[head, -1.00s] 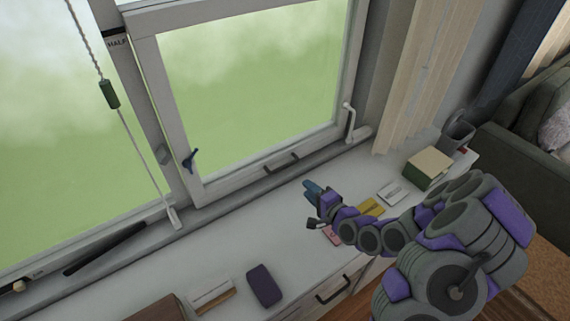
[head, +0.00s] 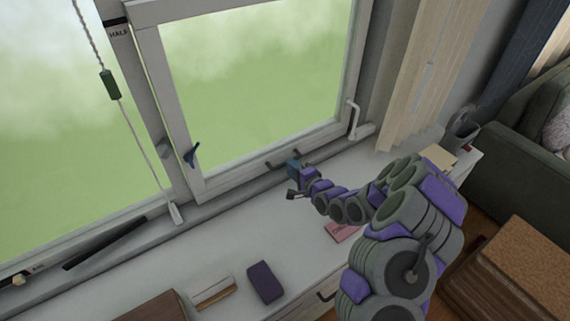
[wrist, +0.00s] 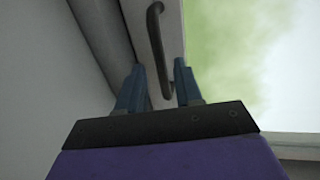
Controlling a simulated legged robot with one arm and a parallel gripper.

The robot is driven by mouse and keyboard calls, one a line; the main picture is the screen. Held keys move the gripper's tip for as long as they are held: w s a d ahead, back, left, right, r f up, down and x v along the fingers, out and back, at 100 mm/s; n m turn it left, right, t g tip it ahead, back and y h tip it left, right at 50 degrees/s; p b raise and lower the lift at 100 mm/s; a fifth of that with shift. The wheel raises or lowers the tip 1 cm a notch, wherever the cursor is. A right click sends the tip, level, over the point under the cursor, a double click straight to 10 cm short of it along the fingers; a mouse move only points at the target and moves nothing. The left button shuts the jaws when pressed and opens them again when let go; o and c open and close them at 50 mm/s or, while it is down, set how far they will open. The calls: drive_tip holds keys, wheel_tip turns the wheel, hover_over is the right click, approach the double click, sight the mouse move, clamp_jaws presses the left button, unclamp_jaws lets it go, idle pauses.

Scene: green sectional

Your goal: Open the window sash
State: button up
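The window sash (head: 262,151) is a white frame around a large pane, seen in the head view. A dark bar handle (head: 283,160) sits on its bottom rail. The handle also shows in the wrist view (wrist: 157,45), running between my two blue fingertips in the picture. My gripper (head: 294,169) is at the handle in the head view. In the wrist view the fingers (wrist: 158,88) are apart, one on each side of the handle's near end. I cannot tell whether they touch it. My gripper hides part of the handle in the head view.
A blue latch (head: 191,154) is on the sash's left side and a white lever (head: 353,119) on the right. A cord with a green toggle (head: 110,85) hangs at left. The white counter (head: 222,262) holds a purple case (head: 264,282). A sofa (head: 515,185) stands at right.

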drive_tip(key=x, duration=0.3)
drive_tip(key=shift+w+d+f, duration=0.1)
drive_tip(key=shift+w+d, duration=0.05)
drive_tip(key=shift+d, duration=0.15)
drive_tip(key=shift+w+a+f, duration=0.1)
drive_tip(key=shift+w+a, duration=0.25)
drive_tip(key=shift+w, duration=0.05)
drive_tip(key=shift+w+a+b, duration=0.1)
drive_tip(key=shift+a+b, duration=0.2)
drive_tip(key=shift+a, duration=0.1)
drive_tip(key=shift+d, duration=0.2)
drive_tip(key=shift+c, duration=1.2)
clamp_jaws()
